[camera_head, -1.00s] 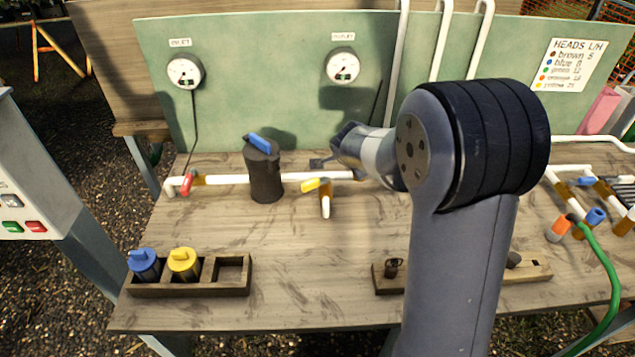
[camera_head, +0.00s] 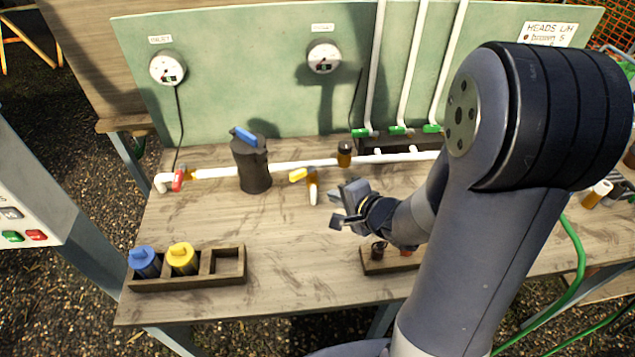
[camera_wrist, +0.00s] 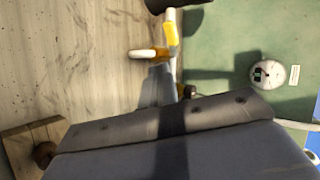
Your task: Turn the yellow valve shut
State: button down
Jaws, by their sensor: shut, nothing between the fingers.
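The yellow valve handle (camera_head: 298,174) is on the bench, at the short branch off the white pipe. It points left, roughly along the main pipe and across the branch, whose white stub (camera_head: 313,194) points to the bench front. The wrist view shows the yellow handle (camera_wrist: 171,35) and the white stub (camera_wrist: 142,54) just beyond my fingers. My gripper (camera_head: 337,193) is right of the stub, low over the bench, apart from the handle. Its fingers (camera_wrist: 156,84) are together with nothing between them. My wrist hides the lower part of the wrist view.
A black canister with a blue handle (camera_head: 253,172) stands left of the valve. A red valve (camera_head: 178,179) sits at the pipe's left end. A wooden rack (camera_head: 190,278) with blue and yellow caps is front left. The bench's middle left is clear.

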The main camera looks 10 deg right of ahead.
jog(key=b, duration=0.1)
send_near(293, 175)
notch_tip(293, 175, down, 4)
jog(key=w+d, duration=0.1)
jog(key=shift+w+a+f+p, duration=0.15)
jog(key=shift+w+a, duration=0.2)
jog(key=shift+w, duration=0.3)
jog(key=shift+w+a+r+p, duration=0.15)
jog(key=shift+w+a, duration=0.2)
jog(key=shift+w, duration=0.3)
jog(key=shift+w+a+f+p, duration=0.15)
jog(key=shift+w+a, duration=0.15)
jog(key=shift+w, duration=0.35)
jog(key=shift+w+a+m+t+h+b, duration=0.15)
jog(key=shift+a+m+t+h+b, duration=0.45)
jog(key=shift+b, duration=0.75)
jog(key=shift+w, duration=0.15)
jog(key=shift+w+a, duration=0.5)
jog(key=shift+a, duration=0.15)
jog(key=shift+a, duration=0.1)
